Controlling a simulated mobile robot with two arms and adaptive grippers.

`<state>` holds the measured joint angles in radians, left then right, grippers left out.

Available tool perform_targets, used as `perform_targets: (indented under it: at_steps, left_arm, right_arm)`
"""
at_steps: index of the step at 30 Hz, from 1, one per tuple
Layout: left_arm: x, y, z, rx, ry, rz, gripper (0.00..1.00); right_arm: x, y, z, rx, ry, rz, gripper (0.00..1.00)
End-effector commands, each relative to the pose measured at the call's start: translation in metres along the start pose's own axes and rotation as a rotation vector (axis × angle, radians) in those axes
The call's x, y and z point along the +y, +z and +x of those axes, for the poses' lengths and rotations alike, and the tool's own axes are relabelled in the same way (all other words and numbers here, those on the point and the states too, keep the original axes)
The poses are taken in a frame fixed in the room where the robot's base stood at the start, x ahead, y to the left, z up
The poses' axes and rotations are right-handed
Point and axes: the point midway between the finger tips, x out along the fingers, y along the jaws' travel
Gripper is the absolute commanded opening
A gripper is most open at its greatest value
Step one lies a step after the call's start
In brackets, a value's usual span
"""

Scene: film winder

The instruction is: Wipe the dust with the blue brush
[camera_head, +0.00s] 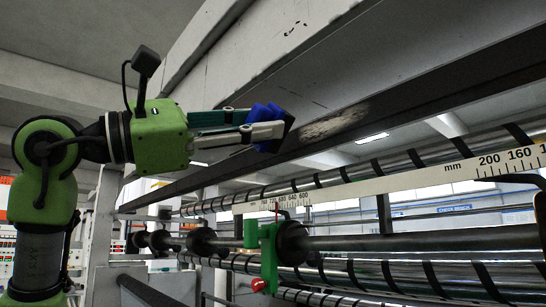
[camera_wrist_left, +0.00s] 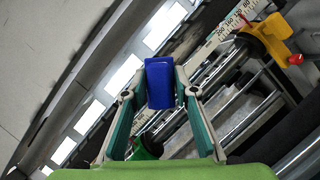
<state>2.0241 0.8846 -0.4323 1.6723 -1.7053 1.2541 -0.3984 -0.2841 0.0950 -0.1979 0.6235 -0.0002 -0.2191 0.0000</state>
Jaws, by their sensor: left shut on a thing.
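My left gripper (camera_head: 263,122) is shut on the blue brush (camera_head: 262,111), whose dark end points right towards the machine's beam. In the left wrist view the blue brush (camera_wrist_left: 160,84) sits between the two fingers of my left gripper (camera_wrist_left: 161,96). A pale, speckled patch that looks like dust (camera_head: 332,126) lies on the dark lower face of the beam, just right of the brush tip. I cannot tell whether the brush touches the beam. My right gripper is not in view.
The long beam (camera_head: 440,86) runs from lower left to upper right. Below it are a millimetre scale (camera_head: 420,182), striped rollers (camera_head: 400,160) and a green bracket (camera_head: 268,250) with a red knob (camera_head: 258,285). Open air lies below the gripper, above the rollers.

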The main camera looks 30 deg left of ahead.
Motion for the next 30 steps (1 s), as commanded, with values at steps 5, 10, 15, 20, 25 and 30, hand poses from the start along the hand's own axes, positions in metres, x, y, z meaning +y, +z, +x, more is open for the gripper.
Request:
perform_targets:
  at_steps: [5,10,15,20,25,30]
  left_arm:
    - [0.002,0.000,0.004,-0.004,0.005,0.001,0.09]
    - [0.001,-0.006,0.017,-0.004,0.003,0.002,0.09]
    - [0.001,-0.013,0.035,-0.003,0.002,0.000,0.09]
    - [0.002,-0.019,0.048,-0.003,0.003,0.001,0.09]
    - [0.002,-0.021,0.053,-0.004,0.005,0.002,0.09]
    - [0.002,-0.021,0.053,-0.004,0.005,0.002,0.09]
  right_arm:
    - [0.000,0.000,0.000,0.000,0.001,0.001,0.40]
    - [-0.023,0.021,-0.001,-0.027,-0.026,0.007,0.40]
    - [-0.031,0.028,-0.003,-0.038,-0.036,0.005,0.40]
    - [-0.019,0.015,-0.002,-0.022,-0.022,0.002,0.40]
    - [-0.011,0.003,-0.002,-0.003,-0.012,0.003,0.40]
    - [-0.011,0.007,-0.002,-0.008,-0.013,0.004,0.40]
